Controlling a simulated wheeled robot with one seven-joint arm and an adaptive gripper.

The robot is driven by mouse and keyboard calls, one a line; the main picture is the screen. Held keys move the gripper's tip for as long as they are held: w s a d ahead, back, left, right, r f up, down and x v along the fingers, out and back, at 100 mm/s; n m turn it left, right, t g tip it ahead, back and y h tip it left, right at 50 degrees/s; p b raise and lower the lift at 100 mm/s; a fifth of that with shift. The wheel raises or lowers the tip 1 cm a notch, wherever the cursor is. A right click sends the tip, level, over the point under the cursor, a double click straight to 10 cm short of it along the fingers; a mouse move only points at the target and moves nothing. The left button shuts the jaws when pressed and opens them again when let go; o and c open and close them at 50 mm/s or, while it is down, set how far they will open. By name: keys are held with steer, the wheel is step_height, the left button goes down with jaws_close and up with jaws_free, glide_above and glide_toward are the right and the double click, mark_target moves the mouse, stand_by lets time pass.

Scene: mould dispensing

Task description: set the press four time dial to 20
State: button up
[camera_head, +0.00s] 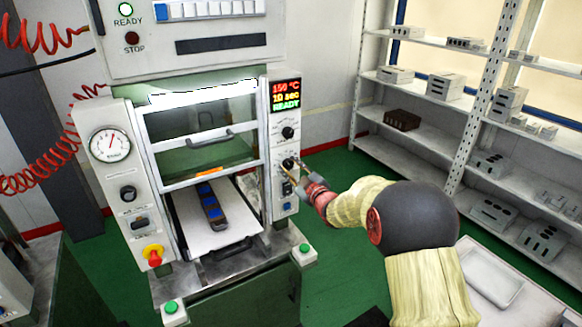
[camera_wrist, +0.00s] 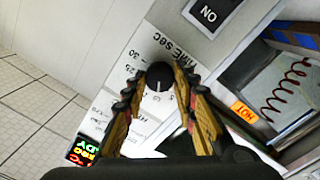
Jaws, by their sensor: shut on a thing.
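The press four (camera_head: 205,170) stands in the middle of the head view. Its black time dial (camera_head: 288,163) is the lower of two knobs on the right panel. In the wrist view the dial (camera_wrist: 160,77) sits between my fingertips, with "TIME SEC" and a number scale including 25 and 30 beside it. My gripper (camera_head: 297,172) is shut on the dial; the fingers also show in the wrist view (camera_wrist: 158,84). A white line marks the knob; its exact setting is hard to tell. The display (camera_head: 285,94) shows 150 °C, what looks like 10 sec, and READY.
The upper knob (camera_head: 287,132) is just above the dial, with an ON switch (camera_wrist: 208,13) and a HOT label (camera_wrist: 243,111) close by. The press holds a dark mould with blue parts (camera_head: 211,207). Shelves (camera_head: 425,95) with grey moulds stand at the right.

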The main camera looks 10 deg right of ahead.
steer(key=c, duration=0.3)
steer(key=shift+m, duration=0.4)
steer(key=m, duration=0.4)
steer(key=shift+r+m, duration=0.15)
steer(key=shift+m, duration=0.15)
steer(key=m+p, duration=0.1)
steer(key=m, duration=0.5)
steer(key=shift+d+g+p, duration=0.1)
steer(key=shift+g+p, duration=0.2)
steer(key=shift+p, duration=0.1)
steer(key=o, duration=1.1)
steer(key=shift+s, duration=0.1)
